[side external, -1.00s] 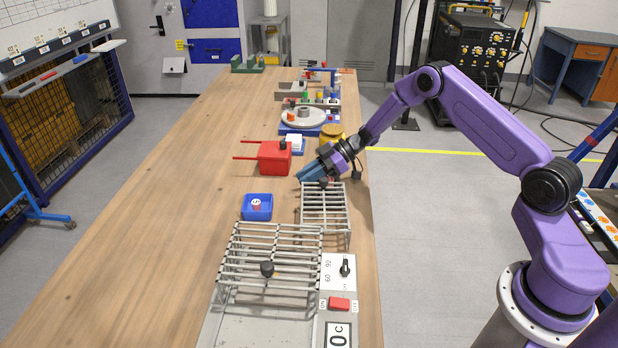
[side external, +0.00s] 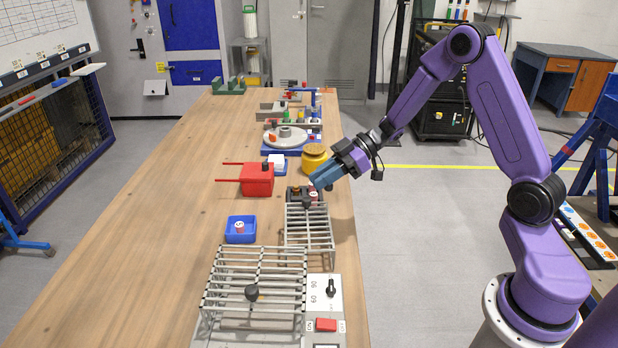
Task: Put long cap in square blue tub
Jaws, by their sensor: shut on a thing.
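The square blue tub (side external: 235,237) stands on the bench left of the wire racks. A small pale-and-red piece (side external: 240,226) is in it. My gripper (side external: 316,184), with blue fingers, is over the back end of the smaller wire rack, to the right of and behind the tub. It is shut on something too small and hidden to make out. A dark block (side external: 293,190) with small parts in it lies just below and left of the fingertips. I cannot pick out the long cap for certain.
A yellow jar (side external: 314,158) stands behind my gripper. The smaller rack (side external: 309,232) and larger rack (side external: 258,276) lie in front. The bench's left side is clear.

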